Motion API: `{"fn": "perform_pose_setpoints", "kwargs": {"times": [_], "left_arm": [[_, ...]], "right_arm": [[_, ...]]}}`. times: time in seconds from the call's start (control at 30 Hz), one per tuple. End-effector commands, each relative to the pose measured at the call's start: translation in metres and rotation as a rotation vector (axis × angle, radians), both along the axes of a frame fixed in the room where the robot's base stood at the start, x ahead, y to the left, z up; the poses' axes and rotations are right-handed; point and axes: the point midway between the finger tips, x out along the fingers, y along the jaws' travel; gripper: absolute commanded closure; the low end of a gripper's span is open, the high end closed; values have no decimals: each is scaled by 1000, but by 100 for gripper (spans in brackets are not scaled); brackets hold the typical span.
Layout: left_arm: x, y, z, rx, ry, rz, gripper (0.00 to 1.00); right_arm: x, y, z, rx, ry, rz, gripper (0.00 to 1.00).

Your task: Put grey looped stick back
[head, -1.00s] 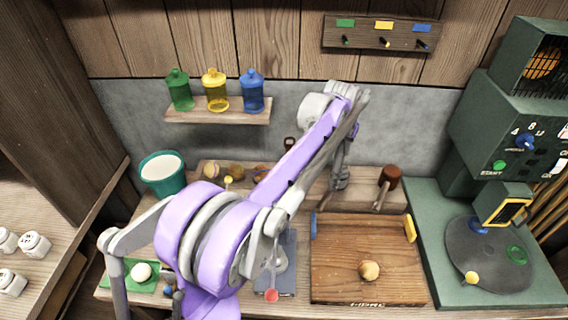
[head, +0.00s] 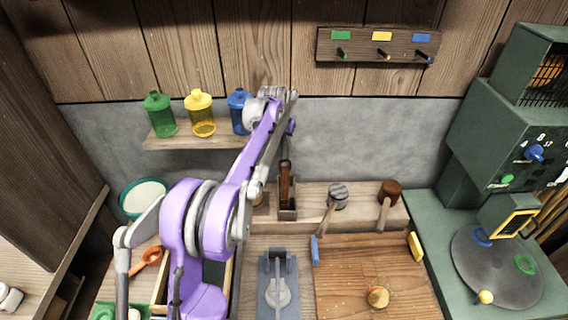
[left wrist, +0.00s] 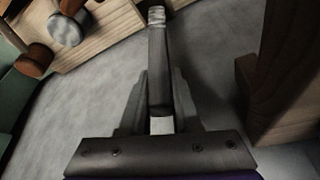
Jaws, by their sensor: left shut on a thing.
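My left gripper (left wrist: 160,112) is shut on a dark grey bar-like stick (left wrist: 157,65), which points away from it and has a pale, banded far end. I take this for the grey looped stick; its loop cannot be made out. In the head view the left gripper (head: 288,128) is near the grey wall, right of the blue bottle, mostly hidden by its own arm; the stick cannot be picked out there. A peg rack (head: 324,49) with green, yellow and blue labels hangs on the upper wall, its pegs looking bare. My right gripper is out of view.
A bottle shelf (head: 165,142) is beside the arm. Below the gripper, a brown-handled tool (head: 286,180) stands in a wooden holder. Two mallets, grey-headed (head: 338,192) and brown-headed (head: 389,188), are to its right. A green machine (head: 500,120) stands at right. The wall below the pegs is clear.

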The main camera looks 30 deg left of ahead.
Motion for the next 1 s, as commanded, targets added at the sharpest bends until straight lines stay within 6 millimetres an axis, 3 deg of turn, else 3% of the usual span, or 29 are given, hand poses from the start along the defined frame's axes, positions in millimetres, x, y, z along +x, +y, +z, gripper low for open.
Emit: {"fn": "perform_pose_setpoints", "kwargs": {"times": [0.47, 0.83, 0.87, 1.0], "left_arm": [[0, 0, -53, 0, 0, 0, 100], [0, 0, -58, 0, 0, 0, 100], [0, 0, -58, 0, 0, 0, 66], [0, 0, -57, 0, 0, 0, 41]], "right_arm": [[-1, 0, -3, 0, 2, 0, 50], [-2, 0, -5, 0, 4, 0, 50], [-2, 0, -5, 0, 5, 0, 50], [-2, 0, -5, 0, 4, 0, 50]]}}
